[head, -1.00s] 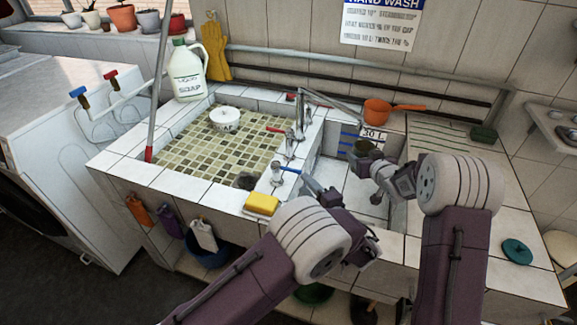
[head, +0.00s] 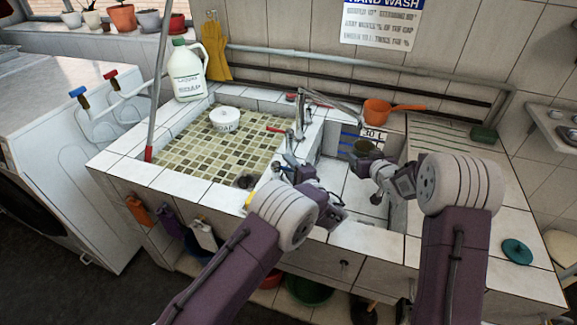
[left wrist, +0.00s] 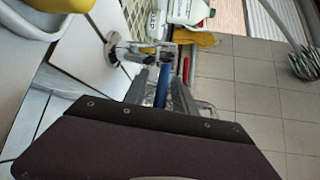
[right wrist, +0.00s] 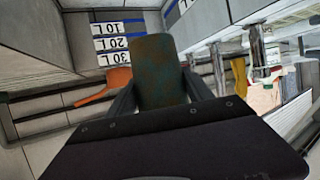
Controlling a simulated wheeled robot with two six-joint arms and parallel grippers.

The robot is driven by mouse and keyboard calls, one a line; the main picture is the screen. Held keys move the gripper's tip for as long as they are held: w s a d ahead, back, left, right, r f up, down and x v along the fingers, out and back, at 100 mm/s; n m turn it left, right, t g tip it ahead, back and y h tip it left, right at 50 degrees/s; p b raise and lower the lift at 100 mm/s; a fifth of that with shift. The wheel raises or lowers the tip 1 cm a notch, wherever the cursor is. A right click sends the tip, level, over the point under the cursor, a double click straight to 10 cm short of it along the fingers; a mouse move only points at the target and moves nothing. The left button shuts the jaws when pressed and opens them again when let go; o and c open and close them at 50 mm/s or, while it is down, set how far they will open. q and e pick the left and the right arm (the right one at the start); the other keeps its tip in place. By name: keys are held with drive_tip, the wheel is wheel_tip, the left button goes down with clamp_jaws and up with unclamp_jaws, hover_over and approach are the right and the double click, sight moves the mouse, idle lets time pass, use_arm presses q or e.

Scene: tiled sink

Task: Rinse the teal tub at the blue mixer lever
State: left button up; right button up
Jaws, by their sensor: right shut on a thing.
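The tub (head: 366,148) is in my right gripper (head: 376,163), above the right-hand basin. In the right wrist view the tub (right wrist: 160,72) looks dark teal with brown patches, and the fingers are shut on its sides. My left gripper (head: 288,165) is at the tap on the divider between the basins. In the left wrist view the blue mixer lever (left wrist: 161,86) stands between the open fingers; I cannot tell whether they touch it. A red lever (head: 275,130) is further back. The blue lever is mostly hidden in the head view.
The tiled basin (head: 205,150) holds a white soap tub (head: 225,119). A soap bottle (head: 187,72) and an orange pan (head: 377,112) stand behind. A round teal pad (head: 517,251) lies at right. A sponge is mostly hidden by my left arm.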

use_arm(q)
clamp_jaws()
drive_tip(key=shift+f, duration=0.1)
idle(1.1)
